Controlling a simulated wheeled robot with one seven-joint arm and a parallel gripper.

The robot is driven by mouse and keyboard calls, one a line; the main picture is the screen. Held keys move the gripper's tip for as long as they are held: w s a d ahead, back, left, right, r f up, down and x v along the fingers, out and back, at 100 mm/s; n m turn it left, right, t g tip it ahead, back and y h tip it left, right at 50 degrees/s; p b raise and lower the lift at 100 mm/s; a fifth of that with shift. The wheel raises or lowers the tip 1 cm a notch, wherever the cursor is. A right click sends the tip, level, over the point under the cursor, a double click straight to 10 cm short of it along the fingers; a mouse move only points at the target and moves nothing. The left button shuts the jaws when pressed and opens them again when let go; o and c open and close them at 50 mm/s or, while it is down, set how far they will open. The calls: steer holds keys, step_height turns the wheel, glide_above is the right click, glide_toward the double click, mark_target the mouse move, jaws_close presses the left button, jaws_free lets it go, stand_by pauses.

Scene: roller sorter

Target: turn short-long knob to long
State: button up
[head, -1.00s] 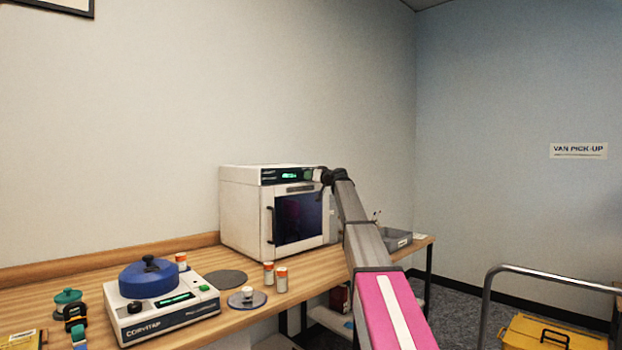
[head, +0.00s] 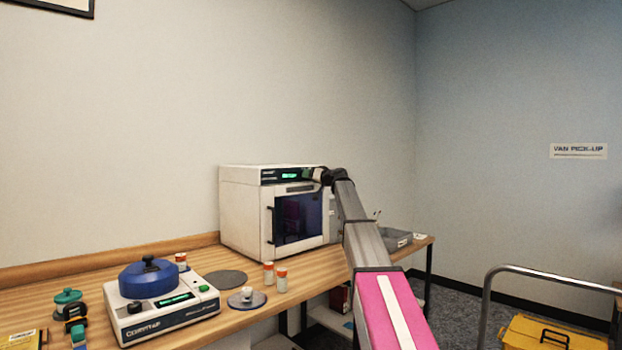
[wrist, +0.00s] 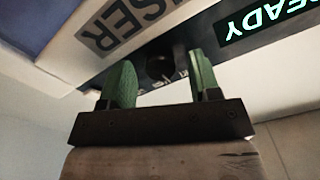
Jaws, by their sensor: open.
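The white box machine (head: 243,215) with a dark window stands on the bench in the head view. A dark round knob (wrist: 160,66) sits on its dark front panel in the wrist view, close to a green READY display (wrist: 262,22). My gripper (wrist: 163,84) is open, its two green fingers apart, one on each side of the knob in the picture. I cannot tell whether the fingers touch the knob. Small marks beside the knob are partly hidden and too small to read. In the head view my arm hides the knob.
A white device (head: 165,310) with a blue lid stands at the bench's front left. A grey tray (head: 398,238) is right of the machine. A cart with a yellow box (head: 540,335) stands at right.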

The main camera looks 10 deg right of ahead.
steer(key=v, duration=1)
steer(key=shift+s+d, duration=0.2)
steer(key=shift+s, duration=0.1)
steer(key=w+a+n, duration=0.4)
steer(key=w+a, duration=0.2)
steer(key=w, duration=0.2)
steer(key=shift+w+a+n, duration=0.2)
steer(key=shift+w+n, duration=0.1)
steer(key=shift+w, duration=0.05)
steer(key=shift+f, duration=0.1)
steer(key=shift+c, duration=0.4)
steer(key=c, duration=0.9)
